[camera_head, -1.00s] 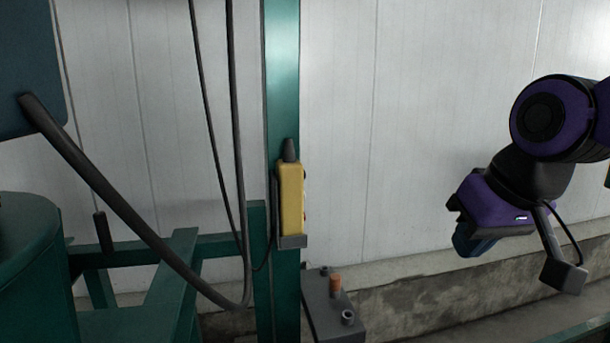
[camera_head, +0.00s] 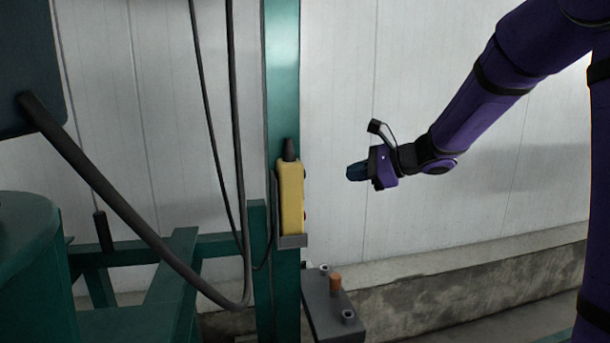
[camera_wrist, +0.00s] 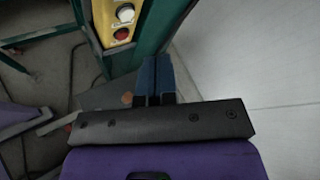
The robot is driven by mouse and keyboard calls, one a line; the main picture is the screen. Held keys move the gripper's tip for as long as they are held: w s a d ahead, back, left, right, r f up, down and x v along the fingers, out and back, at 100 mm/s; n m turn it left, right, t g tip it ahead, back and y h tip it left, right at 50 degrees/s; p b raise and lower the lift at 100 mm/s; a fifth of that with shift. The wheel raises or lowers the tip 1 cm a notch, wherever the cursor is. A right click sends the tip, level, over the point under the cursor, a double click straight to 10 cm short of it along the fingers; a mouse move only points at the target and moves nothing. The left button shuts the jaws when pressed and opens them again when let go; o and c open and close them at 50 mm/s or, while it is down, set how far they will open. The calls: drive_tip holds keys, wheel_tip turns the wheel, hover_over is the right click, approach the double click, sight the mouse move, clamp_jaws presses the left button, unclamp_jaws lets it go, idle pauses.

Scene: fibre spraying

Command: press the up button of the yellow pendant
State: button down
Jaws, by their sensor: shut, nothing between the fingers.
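The yellow pendant (camera_head: 290,200) hangs upright on the green post, in a grey holder at its lower end. In the head view its button face is turned to the right and shows only edge-on. In the wrist view the pendant (camera_wrist: 107,22) is at the top, cut off by the frame edge. A white button (camera_wrist: 125,13) and a red button (camera_wrist: 122,34) below it show on its face. My gripper (camera_head: 352,173) is shut and empty, to the right of the pendant and apart from it, its blue fingers pointing left. The shut fingers (camera_wrist: 156,75) also show in the wrist view.
The green post (camera_head: 283,90) stands behind the pendant. Dark cables (camera_head: 212,120) hang left of it. A grey block with an orange-brown knob (camera_head: 335,284) sits low to the right of the post. A white panel wall (camera_head: 430,70) is behind; the space between gripper and pendant is clear.

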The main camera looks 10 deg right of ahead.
drive_tip(key=w, duration=0.1)
drive_tip(key=w+d+m+t, duration=0.1)
drive_tip(key=w+f+m, duration=0.1)
drive_tip(key=shift+d, duration=0.3)
drive_tip(key=shift+a, duration=0.15)
drive_tip(key=a, duration=0.8)
drive_tip(key=shift+a, duration=0.25)
drive_tip(key=shift+a, duration=0.1)
idle(1.8)
drive_tip(key=shift+a, duration=0.3)
